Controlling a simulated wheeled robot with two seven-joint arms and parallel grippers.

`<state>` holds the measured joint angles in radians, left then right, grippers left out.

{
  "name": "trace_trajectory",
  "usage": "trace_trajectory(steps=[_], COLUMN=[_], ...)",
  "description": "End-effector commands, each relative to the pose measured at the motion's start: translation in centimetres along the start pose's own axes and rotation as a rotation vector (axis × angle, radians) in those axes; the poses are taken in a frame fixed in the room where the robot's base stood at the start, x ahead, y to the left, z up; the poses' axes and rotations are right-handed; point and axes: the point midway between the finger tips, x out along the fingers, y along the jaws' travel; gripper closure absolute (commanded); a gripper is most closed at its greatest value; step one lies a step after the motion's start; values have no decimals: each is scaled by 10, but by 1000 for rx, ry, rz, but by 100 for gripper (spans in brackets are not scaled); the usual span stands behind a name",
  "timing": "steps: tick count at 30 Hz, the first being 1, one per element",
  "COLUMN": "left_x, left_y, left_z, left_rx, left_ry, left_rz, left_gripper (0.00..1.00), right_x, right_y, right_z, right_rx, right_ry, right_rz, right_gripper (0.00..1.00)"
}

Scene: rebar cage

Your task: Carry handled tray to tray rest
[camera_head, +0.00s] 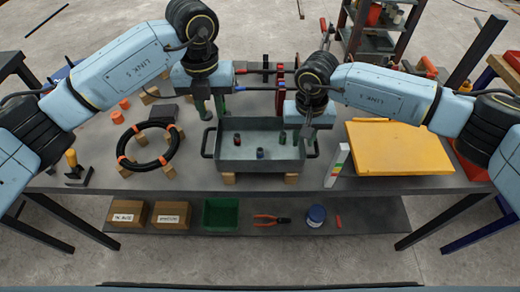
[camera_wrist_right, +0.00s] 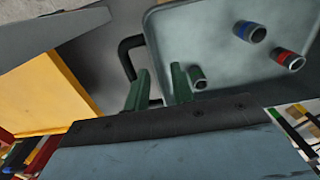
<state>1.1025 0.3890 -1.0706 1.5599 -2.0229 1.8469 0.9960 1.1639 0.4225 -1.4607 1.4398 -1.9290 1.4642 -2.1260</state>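The handled tray (camera_head: 260,166) is a grey-blue shallow box with a dark handle at each end. It stands level on wooden blocks (camera_head: 228,178) and holds a few small red, blue and green cylinders. My left gripper (camera_head: 210,112) points down, fingers apart and empty, above and behind the left handle (camera_head: 206,143). My right gripper (camera_head: 307,138) is over the tray's right end. In the right wrist view its green fingers (camera_wrist_right: 160,92) are apart near the black right handle (camera_wrist_right: 130,55); I cannot tell whether they touch it. I cannot tell which thing is the tray rest.
A black hose ring (camera_head: 147,146) on blocks lies left of the tray. A yellow board (camera_head: 398,150) and a white upright block (camera_head: 337,166) are on the right. Rods on a stand (camera_head: 281,80) are behind the tray. Boxes and a green bin (camera_head: 220,213) are on the lower shelf.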

Motion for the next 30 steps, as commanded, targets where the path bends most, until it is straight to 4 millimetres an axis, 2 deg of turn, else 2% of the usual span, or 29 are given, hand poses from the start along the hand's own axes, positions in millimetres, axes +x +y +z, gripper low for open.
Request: trace_trajectory(steps=[9, 15, 21, 30], left_x=[0, 1, 1, 1], left_y=[0, 0, 0, 0], left_z=[0, 0, 0, 0], left_rx=[-1, -1, -1, 0], left_ry=[0, 0, 0, 0], left_rz=[0, 1, 1, 0], left_gripper=[76, 76, 76, 76], right_x=[-69, -98, -107, -107], right_y=[0, 0, 0, 0], right_z=[-1, -1, 0, 0], right_rx=[-1, 1, 1, 1], right_ry=[6, 4, 1, 2], right_rz=[-1, 0, 0, 0], right_gripper=[76, 76, 76, 76])
